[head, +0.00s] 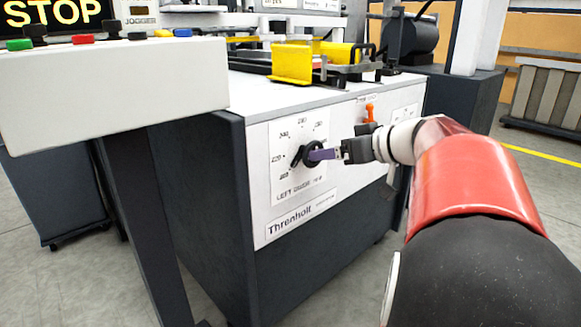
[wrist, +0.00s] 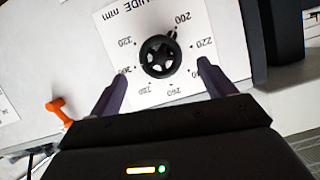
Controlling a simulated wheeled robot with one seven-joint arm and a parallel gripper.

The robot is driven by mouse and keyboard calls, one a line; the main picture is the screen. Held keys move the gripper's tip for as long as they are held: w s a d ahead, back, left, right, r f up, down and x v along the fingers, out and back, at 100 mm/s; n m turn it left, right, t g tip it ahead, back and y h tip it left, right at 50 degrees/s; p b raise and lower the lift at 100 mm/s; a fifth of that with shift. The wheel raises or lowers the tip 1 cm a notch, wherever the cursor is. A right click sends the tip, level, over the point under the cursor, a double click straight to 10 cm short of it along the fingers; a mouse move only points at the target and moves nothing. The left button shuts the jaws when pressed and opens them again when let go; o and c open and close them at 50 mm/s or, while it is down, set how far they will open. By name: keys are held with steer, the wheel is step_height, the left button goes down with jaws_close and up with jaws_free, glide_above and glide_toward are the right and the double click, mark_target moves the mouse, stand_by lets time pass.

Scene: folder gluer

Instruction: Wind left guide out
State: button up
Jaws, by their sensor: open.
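The left guide knob (wrist: 161,56) is a black spoked handwheel on a white dial plate (wrist: 185,16) with numbers around it. In the wrist view a small handle or pointer sticks out toward the 200 mark. In the head view the knob (head: 311,154) sits on the machine's white front panel, above the words "LEFT GUIDE mm". My gripper (wrist: 158,85) is open, with its purple fingers apart on either side of the knob's lower part. In the head view my gripper (head: 318,155) reaches the knob from the right and partly covers it. I cannot tell whether the fingers touch it.
An orange lever (head: 370,112) stands on the panel just above my wrist; it also shows in the wrist view (wrist: 59,109). A white control box (head: 115,92) with coloured buttons juts out at the left. Yellow guides (head: 292,63) lie on top of the machine.

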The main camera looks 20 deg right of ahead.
mark_target(313, 167)
steer(key=x, duration=0.7)
steer(key=shift+s, duration=0.1)
steer(key=c, duration=1)
steer(key=shift+o, duration=0.2)
